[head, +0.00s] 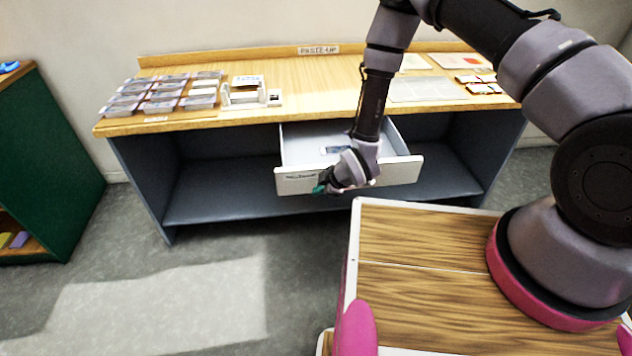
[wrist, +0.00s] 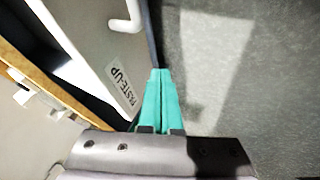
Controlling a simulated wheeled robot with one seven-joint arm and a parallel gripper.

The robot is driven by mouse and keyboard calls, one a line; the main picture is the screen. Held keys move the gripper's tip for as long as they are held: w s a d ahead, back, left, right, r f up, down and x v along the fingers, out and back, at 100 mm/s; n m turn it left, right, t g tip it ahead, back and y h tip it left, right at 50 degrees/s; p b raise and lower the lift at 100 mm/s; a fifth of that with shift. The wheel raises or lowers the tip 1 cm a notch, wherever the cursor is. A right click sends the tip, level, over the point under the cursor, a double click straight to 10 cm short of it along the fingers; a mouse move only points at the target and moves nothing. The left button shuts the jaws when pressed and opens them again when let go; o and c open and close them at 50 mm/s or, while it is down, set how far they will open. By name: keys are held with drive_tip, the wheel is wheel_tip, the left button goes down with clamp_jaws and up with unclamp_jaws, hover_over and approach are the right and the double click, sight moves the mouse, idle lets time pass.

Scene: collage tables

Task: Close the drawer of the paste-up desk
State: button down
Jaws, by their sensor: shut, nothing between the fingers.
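The paste-up desk (head: 300,112) stands against the wall with a wooden top and grey sides. Its white drawer (head: 402,171) is pulled out below the top, and a small item lies inside. My gripper (head: 325,188) is at the drawer's front, left of its middle. In the wrist view my gripper's teal fingers (wrist: 160,78) are together and empty, beside the drawer front (wrist: 88,38) with its "PASTE-UP" label (wrist: 122,88) and a white handle (wrist: 127,18). I cannot tell whether the fingers touch the front. My arm hides part of the drawer.
Stacks of cards (head: 160,98), a small white holder (head: 246,92) and flat sheets (head: 425,88) lie on the desk top. A lower shelf (head: 235,203) runs under the drawer. A green cabinet (head: 45,160) stands at the left. The floor (head: 170,290) between is clear.

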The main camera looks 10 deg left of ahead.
drive_tip(key=shift+w+a+f, duration=0.1)
drive_tip(key=shift+w+a, duration=0.1)
drive_tip(key=shift+w, duration=0.45)
drive_tip(key=shift+w+a, duration=0.25)
drive_tip(key=shift+w, duration=0.45)
drive_tip(key=shift+w+a+f, duration=0.1)
drive_tip(key=shift+w+a, duration=0.1)
drive_tip(key=shift+w, duration=0.45)
drive_tip(key=shift+w, duration=0.1)
